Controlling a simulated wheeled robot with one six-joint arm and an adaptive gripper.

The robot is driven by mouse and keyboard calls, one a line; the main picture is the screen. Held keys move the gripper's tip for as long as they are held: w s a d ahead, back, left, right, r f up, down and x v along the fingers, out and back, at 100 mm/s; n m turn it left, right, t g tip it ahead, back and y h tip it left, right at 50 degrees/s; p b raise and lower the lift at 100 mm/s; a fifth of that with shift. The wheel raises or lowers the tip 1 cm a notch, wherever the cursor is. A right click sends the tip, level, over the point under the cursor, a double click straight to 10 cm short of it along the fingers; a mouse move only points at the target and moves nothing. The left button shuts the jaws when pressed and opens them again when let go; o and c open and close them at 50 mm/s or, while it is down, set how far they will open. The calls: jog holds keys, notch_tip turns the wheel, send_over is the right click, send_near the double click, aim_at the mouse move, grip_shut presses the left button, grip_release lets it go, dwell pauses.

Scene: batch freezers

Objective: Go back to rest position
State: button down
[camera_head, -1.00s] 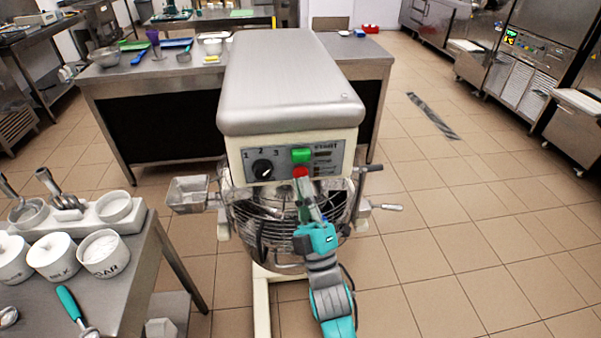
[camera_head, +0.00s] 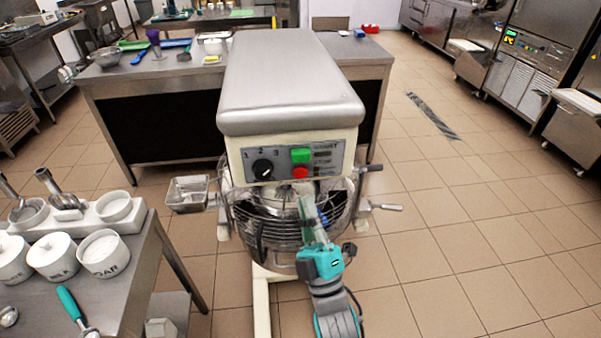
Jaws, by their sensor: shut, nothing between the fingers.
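My gripper (camera_head: 306,206) is in front of the mixer (camera_head: 290,85), at the height of its wire bowl guard (camera_head: 250,215). It is shut and empty, with its tip a little below the red button (camera_head: 300,172) and apart from it. The green button (camera_head: 301,155) is just above the red one. The speed dial (camera_head: 262,168) is to the left on the same panel. My arm comes up from the bottom of the picture and covers part of the guard and bowl.
A steel table (camera_head: 160,250) with white jars (camera_head: 52,256) and a teal-handled scoop (camera_head: 70,303) is at lower left. A worktable (camera_head: 150,85) with bowls and utensils stands behind the mixer.

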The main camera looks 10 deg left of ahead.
dwell(0.4)
jog(key=s+d+f+m+g+h, duration=0.3)
jog(key=s+d+f+m+h, duration=0.5)
jog(key=s+d+f, duration=0.8)
jog(key=s+d+f+m+g+h, duration=0.2)
jog(key=s+m, duration=0.3)
jog(key=s, duration=0.6)
jog(key=s+d+f+m+g+h, duration=0.2)
jog(key=s+d+m+g, duration=0.2)
jog(key=s, duration=0.6)
jog(key=shift+s+d+f+m+h, duration=0.15)
jog(key=shift+s+d+m+h, duration=0.2)
jog(key=shift+d, duration=0.2)
